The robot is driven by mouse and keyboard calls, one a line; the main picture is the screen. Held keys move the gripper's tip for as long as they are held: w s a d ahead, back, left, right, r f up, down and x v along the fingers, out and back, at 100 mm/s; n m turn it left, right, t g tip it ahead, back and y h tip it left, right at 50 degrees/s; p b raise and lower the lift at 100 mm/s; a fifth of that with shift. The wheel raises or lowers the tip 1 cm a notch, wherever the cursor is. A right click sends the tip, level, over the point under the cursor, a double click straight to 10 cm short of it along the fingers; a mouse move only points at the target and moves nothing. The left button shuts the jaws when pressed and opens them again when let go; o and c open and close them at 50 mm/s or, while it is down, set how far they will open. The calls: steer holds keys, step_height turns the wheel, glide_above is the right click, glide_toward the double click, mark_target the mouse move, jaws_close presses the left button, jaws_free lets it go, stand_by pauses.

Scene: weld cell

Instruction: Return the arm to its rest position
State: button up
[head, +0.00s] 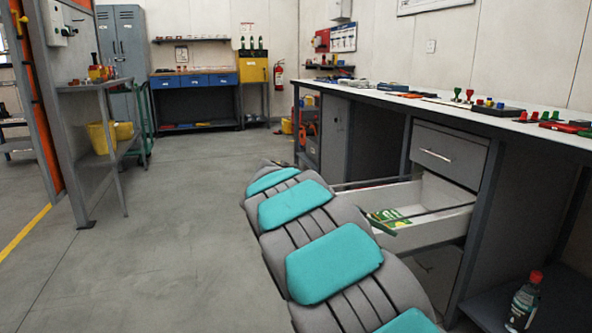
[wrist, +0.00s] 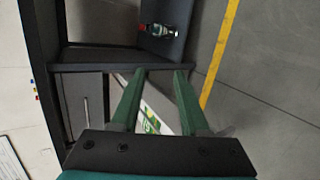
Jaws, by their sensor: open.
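My arm (head: 330,265), grey with teal pads, reaches forward from the bottom of the head view, beside the open drawer. Beyond the fingers are the open drawer and a green and white packet (wrist: 151,121), partly hidden by the gripper.
The open drawer (head: 435,232) juts from the workbench (head: 450,105) right of my arm, with the packet inside. A red-capped bottle (head: 524,303) stands on a low shelf at lower right. A metal side table (head: 98,85) stands at left. Floor between is clear.

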steer(key=s+d+m+g+y+p, duration=0.1)
steer(key=s+d+y, duration=0.2)
steer(key=s, duration=0.7)
steer(key=s+d+m+g+y+p, duration=0.1)
steer(key=s+d+g+y+p, duration=0.1)
steer(key=s, duration=0.9)
steer(key=s+a+f+y+p, duration=0.1)
steer(key=s+a+y, duration=0.1)
steer(key=s, duration=0.4)
steer(key=s+a+f+m+y, duration=0.1)
steer(key=s+a+f+y, duration=0.1)
steer(key=s+a, duration=0.2)
steer(key=s+a+f+y+p, duration=0.1)
steer(key=s+a+f+y, duration=0.1)
steer(key=s, duration=0.8)
steer(key=shift+s+a+y+p, duration=0.25)
steer(key=shift+a+y+p, duration=0.1)
steer(key=shift+a, duration=0.5)
